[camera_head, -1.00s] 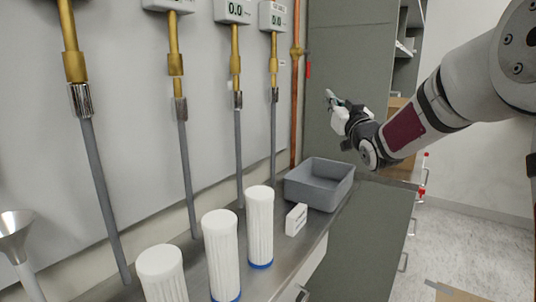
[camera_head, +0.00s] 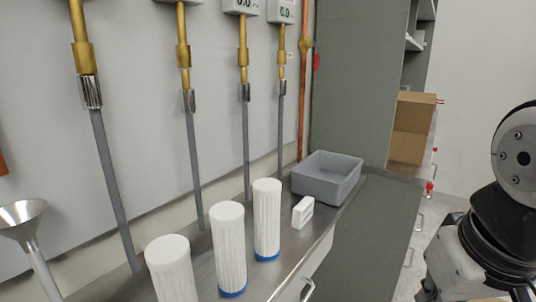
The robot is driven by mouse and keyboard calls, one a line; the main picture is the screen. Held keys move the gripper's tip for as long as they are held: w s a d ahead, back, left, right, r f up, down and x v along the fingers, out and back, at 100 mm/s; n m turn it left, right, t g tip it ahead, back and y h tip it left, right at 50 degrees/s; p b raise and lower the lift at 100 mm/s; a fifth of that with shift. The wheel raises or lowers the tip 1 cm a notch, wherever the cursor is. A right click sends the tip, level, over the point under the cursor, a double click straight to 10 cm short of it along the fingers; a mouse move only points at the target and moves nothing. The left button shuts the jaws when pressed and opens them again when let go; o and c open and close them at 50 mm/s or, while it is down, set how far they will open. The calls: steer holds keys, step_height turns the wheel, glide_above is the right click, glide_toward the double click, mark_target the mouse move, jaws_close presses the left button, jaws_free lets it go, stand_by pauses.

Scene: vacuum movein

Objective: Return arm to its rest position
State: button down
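My arm (camera_head: 480,245) is at the lower right of the head view, folded in close to my body. Its white and dark links run off the right and bottom edges. My gripper is not in the picture, so its fingers are hidden from me. No arm part is over the steel counter (camera_head: 318,232).
White ribbed cylinders (camera_head: 229,250) with blue bases stand on the counter. A small white box (camera_head: 303,212) and a grey bin (camera_head: 326,178) are behind them. Grey hoses (camera_head: 113,190) hang from gauges along the wall. A metal funnel (camera_head: 22,222) is at left, a cardboard box (camera_head: 411,128) at right.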

steer(key=s+a+f+g, duration=0.1)
steer(key=s+f+g, duration=0.15)
steer(key=s, duration=0.75)
step_height(320, 180, up, 23)
steer(key=t+p, duration=0.3)
steer(key=p, duration=1.8)
steer(key=shift+s+r+y+p, duration=0.2)
steer(key=shift+y+p, duration=0.1)
steer(key=shift+y, duration=0.1)
steer(key=shift+f, duration=0.1)
